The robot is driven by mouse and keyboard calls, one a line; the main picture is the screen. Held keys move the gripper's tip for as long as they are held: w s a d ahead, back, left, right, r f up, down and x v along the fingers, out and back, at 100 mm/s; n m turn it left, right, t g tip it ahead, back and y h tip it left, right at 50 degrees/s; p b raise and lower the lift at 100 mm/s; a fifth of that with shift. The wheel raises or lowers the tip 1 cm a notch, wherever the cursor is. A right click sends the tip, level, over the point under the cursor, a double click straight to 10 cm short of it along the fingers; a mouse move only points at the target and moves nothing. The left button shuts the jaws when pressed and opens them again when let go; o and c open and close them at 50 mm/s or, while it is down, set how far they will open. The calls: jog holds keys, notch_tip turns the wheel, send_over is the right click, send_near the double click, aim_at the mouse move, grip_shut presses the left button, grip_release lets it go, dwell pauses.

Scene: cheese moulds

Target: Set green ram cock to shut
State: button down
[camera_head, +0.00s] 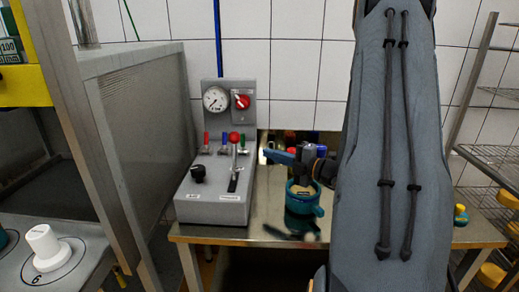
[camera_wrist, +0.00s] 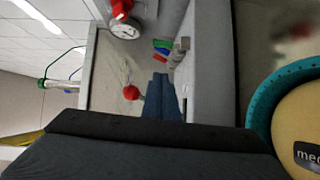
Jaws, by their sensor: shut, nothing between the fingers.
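The green cock (camera_head: 243,142) is the rightmost of three small coloured handles on the grey control box (camera_head: 213,204). Its handle seems to point up, but it is small there. It also shows in the wrist view, where the green handle (camera_wrist: 161,43) lies beyond the fingertips, next to the blue and red ones. My gripper (camera_head: 267,154) reaches in from the right, a little to the right of the box and apart from the green cock. In the wrist view its blue fingers (camera_wrist: 160,85) are together and empty.
A red-ball lever (camera_head: 233,137) stands in front of the cocks, left of my fingers in the wrist view (camera_wrist: 131,92). A gauge (camera_head: 215,99) and red knob (camera_head: 241,102) are behind. A teal mould (camera_head: 303,207) stands below my gripper on the steel table (camera_head: 200,234).

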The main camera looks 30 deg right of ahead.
aim_at(243, 142)
jog(key=p+x, duration=0.2)
jog(key=x, duration=0.6)
jog(key=shift+a, duration=0.25)
jog(key=w, duration=0.1)
jog(key=w+d+p, duration=0.1)
jog(key=w, duration=0.1)
jog(key=shift+w+f, duration=0.1)
jog(key=shift+f, duration=0.05)
jog(key=shift+w+d+p, duration=0.25)
jog(key=shift+w+p, duration=0.1)
jog(key=shift+w, duration=0.2)
